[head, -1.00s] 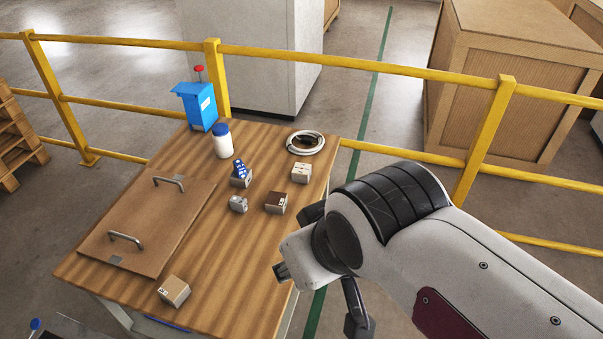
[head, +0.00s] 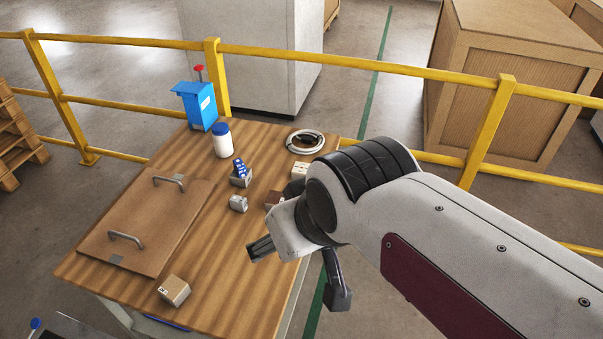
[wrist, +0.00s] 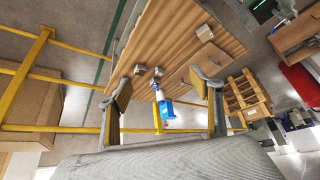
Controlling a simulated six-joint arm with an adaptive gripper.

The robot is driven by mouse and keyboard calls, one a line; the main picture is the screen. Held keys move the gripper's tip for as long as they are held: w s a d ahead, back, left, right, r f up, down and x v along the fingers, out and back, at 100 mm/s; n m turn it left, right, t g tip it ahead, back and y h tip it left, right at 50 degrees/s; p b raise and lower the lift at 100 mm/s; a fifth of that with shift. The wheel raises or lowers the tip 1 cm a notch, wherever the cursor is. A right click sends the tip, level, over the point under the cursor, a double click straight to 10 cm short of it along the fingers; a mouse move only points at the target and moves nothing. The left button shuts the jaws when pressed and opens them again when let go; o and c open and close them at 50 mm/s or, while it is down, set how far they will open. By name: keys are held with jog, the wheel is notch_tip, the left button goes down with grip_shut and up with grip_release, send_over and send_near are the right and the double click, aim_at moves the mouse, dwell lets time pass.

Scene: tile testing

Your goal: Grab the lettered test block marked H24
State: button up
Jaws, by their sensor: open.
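Several small blocks lie on the wooden table (head: 225,265), and I cannot read H24 on any of them. A tan-topped block with white marks on its side (head: 174,291) is near the front edge. A pale-topped block (head: 299,170) and a brown-topped block (head: 272,199) are partly hidden by my arm. My gripper (head: 300,272) is open and empty, above the table's right edge. In the wrist view, blocks (wrist: 158,71) show between and beyond the open fingers (wrist: 163,92).
A brown board with two handles (head: 140,230) covers the table's left side. Yellow railing (head: 350,69) runs behind.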

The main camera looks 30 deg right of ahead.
jog(key=w+d+f+m+t+h, duration=0.1)
jog(key=w+d+f, duration=0.2)
jog(key=w, duration=0.8)
jog(key=w+d+f+m+t, duration=0.1)
jog(key=w+d+f+t, duration=0.1)
jog(key=w, duration=0.9)
jog(key=w+d+f+m+t+h, duration=0.1)
jog(key=w+d+f, duration=0.2)
jog(key=w, duration=0.8)
jog(key=w+d+f+m, duration=0.1)
jog(key=w+d+f, duration=0.3)
jog(key=w+f, duration=0.2)
jog(key=m+t+h, duration=0.1)
jog(key=m+h, duration=0.2)
jog(key=h, duration=0.3)
send_near(301, 171)
jog(key=shift+w+d+f, duration=0.45)
jog(key=shift+d+f, duration=0.05)
jog(key=shift+w, duration=0.1)
jog(key=shift+x, duration=1.25)
jog(key=shift+r+x, duration=0.2)
jog(key=shift+x, duration=2.35)
